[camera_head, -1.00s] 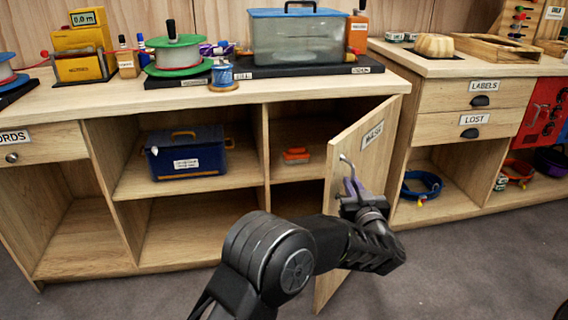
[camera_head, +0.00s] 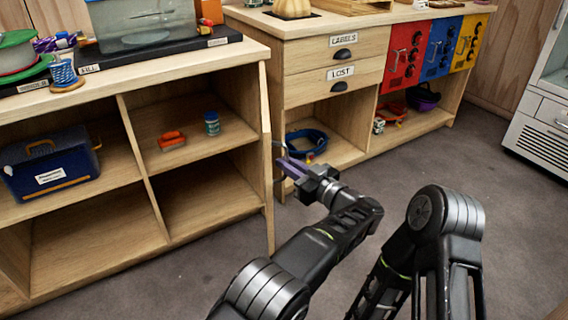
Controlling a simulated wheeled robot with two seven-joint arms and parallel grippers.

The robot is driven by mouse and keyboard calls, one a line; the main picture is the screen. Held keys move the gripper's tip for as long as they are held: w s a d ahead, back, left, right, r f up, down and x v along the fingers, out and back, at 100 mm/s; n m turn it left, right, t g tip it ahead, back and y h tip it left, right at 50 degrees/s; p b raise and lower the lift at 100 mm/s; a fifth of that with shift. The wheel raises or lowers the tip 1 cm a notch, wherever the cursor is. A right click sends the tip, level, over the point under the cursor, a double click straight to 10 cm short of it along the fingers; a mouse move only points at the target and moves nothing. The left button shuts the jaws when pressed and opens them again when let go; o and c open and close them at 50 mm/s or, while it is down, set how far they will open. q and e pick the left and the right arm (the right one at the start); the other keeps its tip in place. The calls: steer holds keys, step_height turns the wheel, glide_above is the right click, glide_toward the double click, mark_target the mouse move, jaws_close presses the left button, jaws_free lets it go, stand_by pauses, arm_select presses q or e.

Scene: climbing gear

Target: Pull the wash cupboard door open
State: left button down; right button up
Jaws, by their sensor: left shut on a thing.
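The wash cupboard door (camera_head: 267,170) stands wide open and shows almost edge-on, as a thin upright wooden strip at the right end of the left bench. Its label face is turned out of sight. My left gripper (camera_head: 286,163), with purple fingers, is at the right side of the door, shut on the door handle (camera_head: 278,147). The handle is mostly hidden by the fingers. The open cupboard (camera_head: 205,165) shows an orange item (camera_head: 171,140) and a small blue jar (camera_head: 212,123) on its shelf. My right gripper is out of view; only links of that arm show.
A blue toolbox (camera_head: 48,165) sits in the left compartment. A second bench (camera_head: 300,30) with drawers stands just right of the door, with a coiled blue strap (camera_head: 306,143) on its lower shelf. The grey floor (camera_head: 460,150) at right is clear.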

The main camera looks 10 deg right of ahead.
arm_select(q)
steer(key=shift+w+a+r, duration=0.1)
steer(key=shift+w+r, duration=0.05)
steer(key=shift+r, duration=0.05)
steer(key=c, duration=1.5)
jaws_free()
steer(key=shift+f, duration=0.15)
